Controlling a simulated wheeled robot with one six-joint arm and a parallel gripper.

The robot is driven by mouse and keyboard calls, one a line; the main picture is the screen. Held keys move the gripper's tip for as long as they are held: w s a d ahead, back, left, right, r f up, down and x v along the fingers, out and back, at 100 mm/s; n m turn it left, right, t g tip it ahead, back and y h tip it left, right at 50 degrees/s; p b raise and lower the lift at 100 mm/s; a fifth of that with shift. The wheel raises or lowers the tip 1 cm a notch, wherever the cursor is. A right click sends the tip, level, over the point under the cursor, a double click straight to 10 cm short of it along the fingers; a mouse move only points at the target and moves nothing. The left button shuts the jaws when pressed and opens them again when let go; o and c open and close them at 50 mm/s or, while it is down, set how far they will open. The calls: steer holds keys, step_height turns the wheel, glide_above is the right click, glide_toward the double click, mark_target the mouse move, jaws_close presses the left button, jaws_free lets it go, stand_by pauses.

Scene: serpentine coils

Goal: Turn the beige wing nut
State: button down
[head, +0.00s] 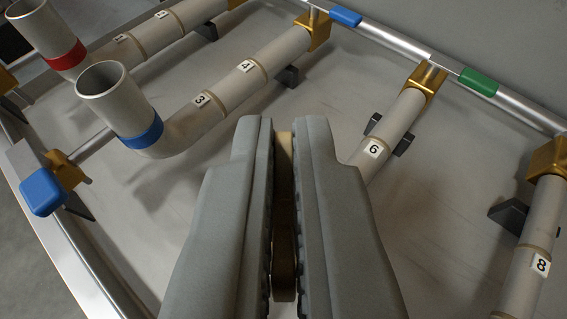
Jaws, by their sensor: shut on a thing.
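My gripper (285,135) fills the lower middle of the view, its two grey fingers close together. It is shut on the beige wing nut (285,150), a thin flat tan piece that shows as a narrow strip between the fingers. Most of the wing nut, and whatever it is mounted on, is hidden by the fingers. I cannot tell its turned angle.
Several grey pipes with number labels run across a metal tray (180,215). One open pipe end has a blue band (142,133), another a red band (66,56). A blue handle (42,192) stands at the left. A rail with a green sleeve (478,82) runs behind.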

steer(key=c, duration=1.6)
jaws_free()
steer(key=shift+s, duration=0.15)
steer(key=v, duration=1.7)
steer(key=shift+s, duration=0.1)
